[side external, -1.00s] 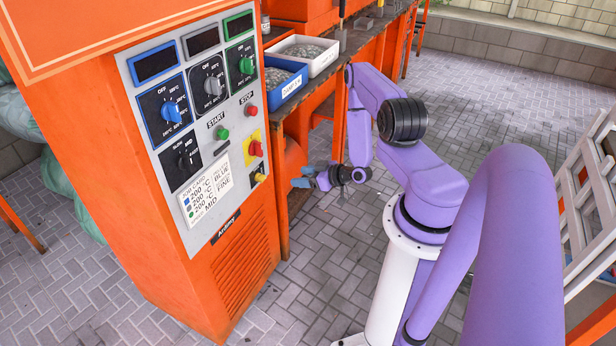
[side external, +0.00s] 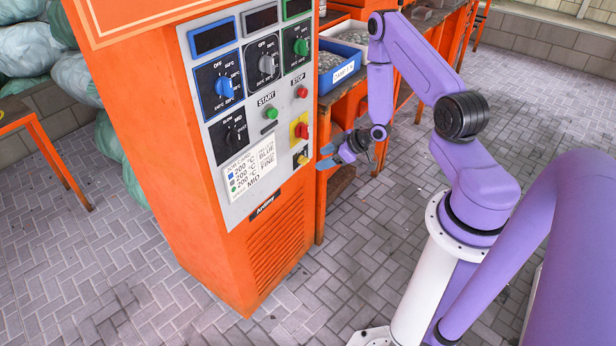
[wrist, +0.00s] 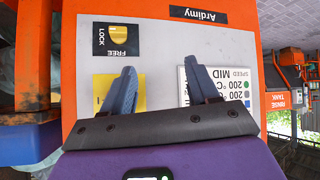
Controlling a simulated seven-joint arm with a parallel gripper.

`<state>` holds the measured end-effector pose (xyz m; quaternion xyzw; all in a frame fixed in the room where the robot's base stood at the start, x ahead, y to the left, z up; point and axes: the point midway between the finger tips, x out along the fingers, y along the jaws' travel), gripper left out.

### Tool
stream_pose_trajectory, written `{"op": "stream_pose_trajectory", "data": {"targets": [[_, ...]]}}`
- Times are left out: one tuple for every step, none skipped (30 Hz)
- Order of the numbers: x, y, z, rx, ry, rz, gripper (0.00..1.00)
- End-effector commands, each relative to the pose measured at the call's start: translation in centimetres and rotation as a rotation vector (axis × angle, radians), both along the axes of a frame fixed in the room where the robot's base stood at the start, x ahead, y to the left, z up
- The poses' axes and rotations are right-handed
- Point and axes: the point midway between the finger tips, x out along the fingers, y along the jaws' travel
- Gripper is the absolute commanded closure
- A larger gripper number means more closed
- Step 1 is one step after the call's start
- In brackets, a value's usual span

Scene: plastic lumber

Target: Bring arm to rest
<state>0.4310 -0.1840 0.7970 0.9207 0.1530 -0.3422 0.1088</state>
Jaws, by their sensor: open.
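My gripper (side external: 327,156) hangs at the end of my purple arm, just right of the orange machine (side external: 275,245) in the side view. In the wrist view my gripper (wrist: 161,75) has its two blue-grey fingers spread apart, with nothing between them. It faces the lower part of the grey control panel (wrist: 165,45), which appears upside down. The lock switch label (wrist: 122,40) shows beyond the left finger. The job card (wrist: 225,88) is partly hidden behind the right finger. I cannot tell whether the fingertips touch the panel.
The panel has several knobs, a green start button (side external: 271,113) and a red stop button (side external: 302,92). A blue bin (side external: 340,68) of grey pieces stands on a bench behind the machine. Paved floor (side external: 300,320) is open in front. Green sacks (side external: 75,75) lie at left.

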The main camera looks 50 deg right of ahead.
Motion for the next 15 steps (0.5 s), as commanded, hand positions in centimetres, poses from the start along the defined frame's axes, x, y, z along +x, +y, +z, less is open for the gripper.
{"op": "stream_pose_trajectory", "data": {"targets": [[1.0, 1.2, 1.1, -0.035, 0.029, 0.048, 0.40], [1.4, 1.8, 1.6, -0.053, 0.051, 0.070, 0.40], [1.8, 2.7, 2.3, -0.076, 0.080, 0.097, 0.40], [2.1, 3.4, 2.9, -0.094, 0.099, 0.116, 0.40], [2.3, 4.1, 3.5, -0.112, 0.119, 0.136, 0.40], [2.6, 5.2, 4.3, -0.135, 0.144, 0.158, 0.40], [2.7, 6.0, 4.9, -0.151, 0.162, 0.173, 0.40], [2.8, 6.8, 5.6, -0.167, 0.178, 0.189, 0.40], [2.8, 7.9, 6.5, -0.189, 0.200, 0.209, 0.40], [2.8, 8.8, 7.1, -0.205, 0.217, 0.223, 0.40], [2.7, 9.7, 7.8, -0.219, 0.231, 0.235, 0.40], [2.4, 10.8, 8.8, -0.239, 0.250, 0.253, 0.40], [2.2, 11.7, 9.5, -0.253, 0.263, 0.264, 0.40], [1.9, 12.6, 10.3, -0.265, 0.276, 0.275, 0.40], [1.4, 13.8, 11.2, -0.282, 0.294, 0.291, 0.40]]}}
